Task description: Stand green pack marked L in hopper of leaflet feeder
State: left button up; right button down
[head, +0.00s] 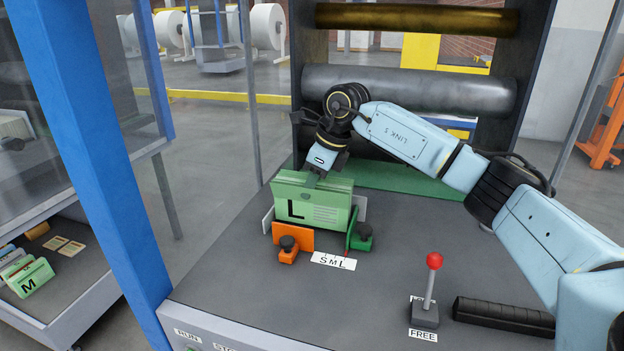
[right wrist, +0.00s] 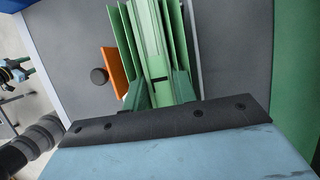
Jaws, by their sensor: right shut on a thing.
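The green pack marked L (head: 312,207) stands upright, a little tilted, in the hopper area of the leaflet feeder, its L facing me. Grey side plates (head: 267,220) flank it. An orange guide (head: 292,240) and a green guide (head: 352,238) with dark knobs stand at its front. My right gripper (head: 320,172) is shut on the pack's top edge from above. In the right wrist view the pack (right wrist: 152,45) runs between the fingers, with the orange guide (right wrist: 113,70) beside it. Whether the pack's bottom touches the hopper floor is hidden.
An S M L scale label (head: 333,261) lies before the guides. A red-knobbed lever (head: 431,290) stands by a FREE label, beside a black bar (head: 504,316). A blue post (head: 95,150) rises at left. A green pack marked M (head: 33,277) lies on the left cart.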

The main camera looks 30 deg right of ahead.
pick_arm(q)
jog(key=shift+r, duration=0.1)
jog(key=shift+f, duration=0.25)
pick_arm(e)
jog(key=shift+f, duration=0.6)
jog(key=c, duration=1)
grip_release()
jog(key=shift+c, duration=0.2)
jog(key=shift+s+d+r, duration=0.1)
jog(key=shift+d+r, duration=0.05)
jog(key=shift+r, duration=0.55)
pick_arm(q)
jog(key=s+a+f+p, duration=0.2)
jog(key=a+f+p, duration=0.1)
jog(key=f, duration=0.3)
jog(key=shift+s+a+f+g+y, duration=0.2)
jog(key=shift+a+g+y, duration=0.1)
jog(key=shift+a, duration=0.25)
pick_arm(e)
jog(key=v, duration=1.2)
jog(key=shift+s, duration=0.15)
